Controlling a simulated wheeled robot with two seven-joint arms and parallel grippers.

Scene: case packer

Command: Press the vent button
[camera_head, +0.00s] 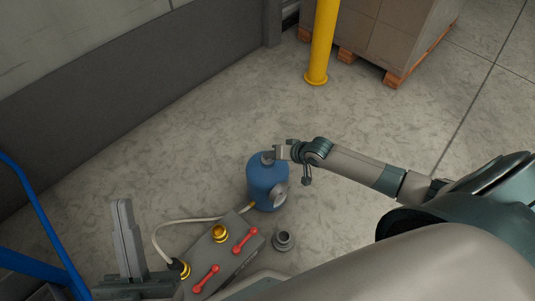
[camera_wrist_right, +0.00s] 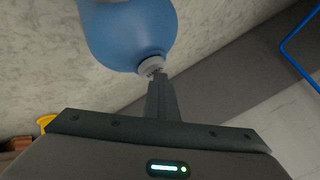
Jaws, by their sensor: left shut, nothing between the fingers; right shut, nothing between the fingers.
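A blue rounded tank (camera_head: 266,182) stands on the floor near the middle of the head view. A small grey fitting (camera_head: 267,158) sits on its top, apparently the vent button; a grey disc (camera_head: 280,194) is on its side. My right gripper (camera_head: 275,154) is shut and empty, its fingertips at the top fitting. In the right wrist view the shut fingers (camera_wrist_right: 156,78) meet the grey fitting (camera_wrist_right: 150,65) on the blue tank (camera_wrist_right: 135,30); I cannot tell whether it is pressed in. My left gripper (camera_head: 122,204) is shut and empty at the lower left.
A grey block (camera_head: 229,263) with two red levers and a brass fitting (camera_head: 219,233) is beside the tank, joined by a pale hose (camera_head: 158,233). A grey flanged piece (camera_head: 283,241) is near. A blue rail (camera_head: 42,222) is left; a yellow post (camera_head: 322,45) and loaded pallet are behind.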

